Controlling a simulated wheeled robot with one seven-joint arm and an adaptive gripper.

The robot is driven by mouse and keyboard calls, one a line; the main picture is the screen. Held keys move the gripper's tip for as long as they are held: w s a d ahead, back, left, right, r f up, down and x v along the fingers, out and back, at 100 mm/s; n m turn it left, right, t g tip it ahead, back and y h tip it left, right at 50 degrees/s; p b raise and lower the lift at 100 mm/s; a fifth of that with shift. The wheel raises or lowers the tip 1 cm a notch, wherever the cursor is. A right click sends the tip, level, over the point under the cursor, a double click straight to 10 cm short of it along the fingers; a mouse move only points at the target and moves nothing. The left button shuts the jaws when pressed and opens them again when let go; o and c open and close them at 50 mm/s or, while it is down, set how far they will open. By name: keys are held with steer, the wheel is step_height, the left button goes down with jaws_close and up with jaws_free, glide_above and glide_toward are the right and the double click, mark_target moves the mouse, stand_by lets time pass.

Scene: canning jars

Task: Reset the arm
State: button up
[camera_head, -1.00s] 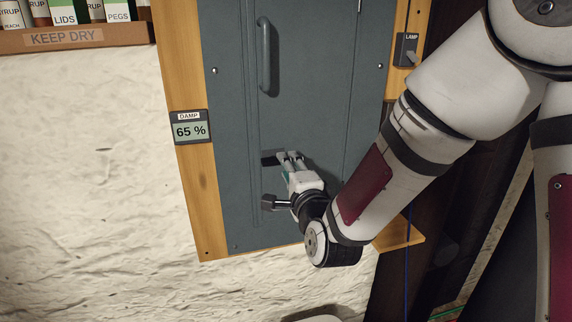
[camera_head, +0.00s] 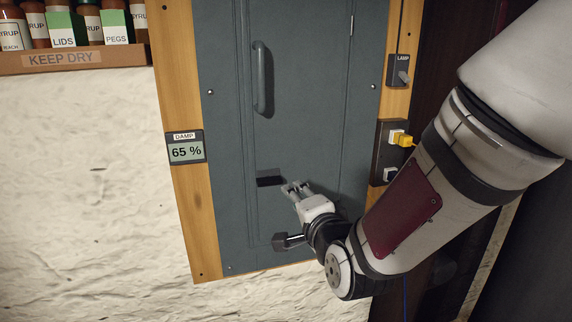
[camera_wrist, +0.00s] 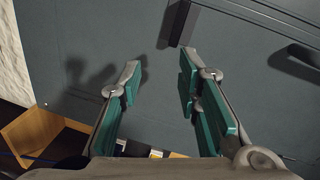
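My gripper (camera_head: 297,188) is in front of the lower part of a grey cabinet door (camera_head: 315,130), just right of and slightly below a small dark rectangular piece (camera_head: 269,181). In the wrist view my gripper (camera_wrist: 158,80) has its two green-padded fingers spread apart, with only the grey door surface behind the gap. It holds nothing. My arm reaches in from the right and is bent at the wrist. I cannot tell exactly how far the fingertips are from the door.
A vertical door handle (camera_head: 262,80) is above. A socket box (camera_head: 388,155) with a yellow plug (camera_head: 405,140) and a lamp switch (camera_head: 402,72) are on the right. A damp meter (camera_head: 186,148) is on the left frame. A shelf (camera_head: 90,58) with jars and boxes is upper left.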

steer(key=s+d+r+n+g+h, duration=0.1)
steer(key=s+d+n+g, duration=0.4)
steer(key=s, duration=0.8)
steer(key=s+d+r+n+g+h, duration=0.2)
steer(key=s+d+n+g, duration=0.3)
steer(key=s+d, duration=0.6)
steer(key=s+n+h, duration=0.1)
steer(key=s+n, duration=0.1)
steer(key=shift+s, duration=0.3)
steer(key=shift+o, duration=0.3)
steer(key=shift+d, duration=0.1)
